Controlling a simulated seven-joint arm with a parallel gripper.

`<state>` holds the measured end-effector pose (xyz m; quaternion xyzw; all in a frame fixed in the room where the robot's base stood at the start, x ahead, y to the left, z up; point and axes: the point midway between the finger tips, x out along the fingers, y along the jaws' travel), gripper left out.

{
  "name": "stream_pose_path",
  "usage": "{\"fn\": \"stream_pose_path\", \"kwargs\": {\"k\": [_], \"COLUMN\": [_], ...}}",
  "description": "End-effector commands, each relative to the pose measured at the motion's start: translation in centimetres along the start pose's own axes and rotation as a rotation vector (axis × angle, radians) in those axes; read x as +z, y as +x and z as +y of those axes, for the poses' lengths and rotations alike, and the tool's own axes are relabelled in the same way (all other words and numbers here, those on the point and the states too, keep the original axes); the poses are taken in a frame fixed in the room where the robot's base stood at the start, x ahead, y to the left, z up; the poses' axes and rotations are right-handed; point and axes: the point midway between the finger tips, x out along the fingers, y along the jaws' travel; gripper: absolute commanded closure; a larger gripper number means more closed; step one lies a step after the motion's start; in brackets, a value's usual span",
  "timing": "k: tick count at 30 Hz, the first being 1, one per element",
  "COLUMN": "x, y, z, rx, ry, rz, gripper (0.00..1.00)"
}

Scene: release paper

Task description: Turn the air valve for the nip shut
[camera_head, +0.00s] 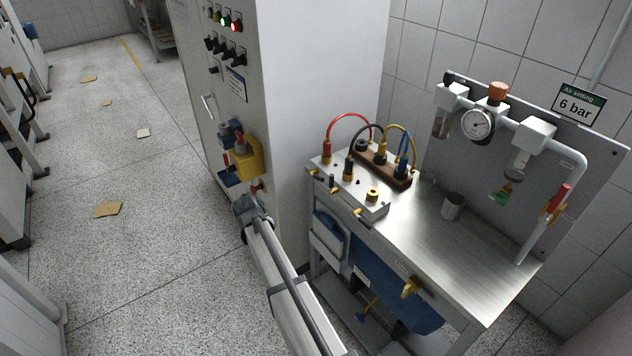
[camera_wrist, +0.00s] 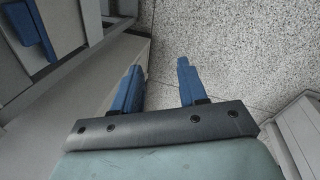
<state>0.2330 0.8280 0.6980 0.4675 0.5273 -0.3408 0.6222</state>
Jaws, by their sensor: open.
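In the head view, an air pipe runs across the back panel at the right, with a white-faced gauge (camera_head: 478,125) on it. On the pipe's down leg sits a valve with a red lever (camera_head: 558,198) and a yellow part beside it; the lever lies roughly along the pipe. No label naming the nip is readable. In the wrist view my gripper (camera_wrist: 158,75) is open, with two blue fingers apart and nothing between them, over speckled floor. The valve is not in the wrist view. In the head view I cannot clearly make out my fingers.
A steel bench (camera_head: 455,240) carries a block with coloured hoses (camera_head: 380,165) and a metal cup (camera_head: 452,206). A sign (camera_head: 577,104) reads "Air setting 6 bar". A tall grey cabinet (camera_head: 300,100) stands left of the bench. Open floor with paper scraps (camera_head: 108,209) lies further left.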

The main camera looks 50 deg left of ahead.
Motion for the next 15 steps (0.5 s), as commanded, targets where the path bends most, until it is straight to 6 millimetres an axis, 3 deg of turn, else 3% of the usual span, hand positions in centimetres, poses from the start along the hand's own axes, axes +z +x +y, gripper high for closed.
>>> {"fn": "stream_pose_path", "kwargs": {"k": [1,6,11,15], "x": [0.8,3.0,4.6,5.4], "y": [1.8,4.8,5.3,4.1], "z": [-0.7,-0.1,2.1,4.9], "rx": [0.059,0.284,0.51,0.718], "ry": [-0.036,-0.125,-0.183,-0.219], "rz": [-0.053,-0.2,-0.305,-0.375], "gripper": [0.58,0.58,0.58,0.58]}}
